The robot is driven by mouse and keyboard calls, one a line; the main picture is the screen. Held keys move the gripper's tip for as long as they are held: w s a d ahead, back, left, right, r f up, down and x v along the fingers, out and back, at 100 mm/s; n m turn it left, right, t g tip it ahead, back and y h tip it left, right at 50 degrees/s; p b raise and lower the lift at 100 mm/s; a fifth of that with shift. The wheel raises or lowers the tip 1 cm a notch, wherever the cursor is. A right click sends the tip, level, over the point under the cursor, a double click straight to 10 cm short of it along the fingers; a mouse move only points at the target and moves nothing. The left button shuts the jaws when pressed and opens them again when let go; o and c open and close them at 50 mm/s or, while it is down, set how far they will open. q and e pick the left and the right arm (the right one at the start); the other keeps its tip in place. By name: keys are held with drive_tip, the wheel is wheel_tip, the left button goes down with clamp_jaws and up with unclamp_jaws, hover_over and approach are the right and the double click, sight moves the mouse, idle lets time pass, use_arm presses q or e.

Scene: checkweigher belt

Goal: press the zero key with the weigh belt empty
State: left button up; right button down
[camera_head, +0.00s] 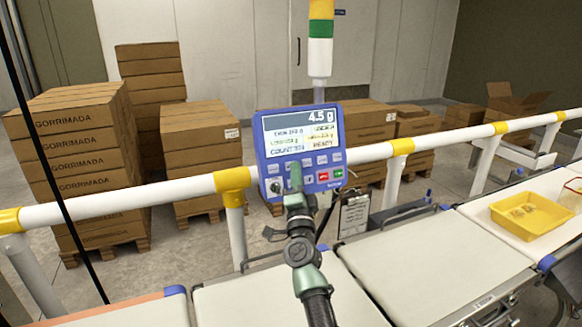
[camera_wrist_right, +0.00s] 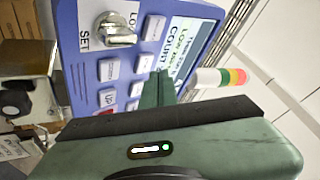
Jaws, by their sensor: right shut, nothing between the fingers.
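The blue weigher terminal (camera_head: 258,132) stands at the guard rail; its screen (camera_head: 300,130) reads 4.5 g and READY. Rows of small keys lie below the screen, including a red and a green one. My right gripper (camera_head: 296,178) is shut and empty, its tips in front of the keys and hiding some. In the wrist view the green fingers (camera_wrist_right: 157,90) point at the panel (camera_wrist_right: 75,45) beside pale keys; contact cannot be told. I cannot pick out the zero key. The middle belt (camera_head: 430,248) is bare. My left gripper is out of view.
A yellow tray (camera_head: 530,232) sits on the right-hand belt. A white and yellow rail (camera_head: 370,152) runs across behind the belts. A signal tower (camera_head: 320,45) rises behind the terminal. Stacked cartons (camera_head: 75,150) stand beyond the rail. A key switch (camera_wrist_right: 117,30) sticks out of the panel.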

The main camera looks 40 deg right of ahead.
drive_tip(key=shift+w, duration=0.1)
idle(0.5)
drive_tip(key=shift+w+d+f, duration=0.1)
drive_tip(key=shift+w, duration=0.2)
drive_tip(key=shift+w+d+f+b, duration=0.1)
drive_tip(key=shift+w+b, duration=0.25)
drive_tip(key=shift+b, duration=0.1)
idle(0.5)
idle(0.3)
drive_tip(key=shift+s+a+r+p, duration=0.1)
drive_tip(key=shift+s+a+p, duration=0.05)
drive_tip(key=shift+s+p, duration=0.25)
drive_tip(key=shift+s+a+r+p, duration=0.1)
drive_tip(key=shift+s+p, duration=0.15)
drive_tip(key=shift+s, duration=0.15)
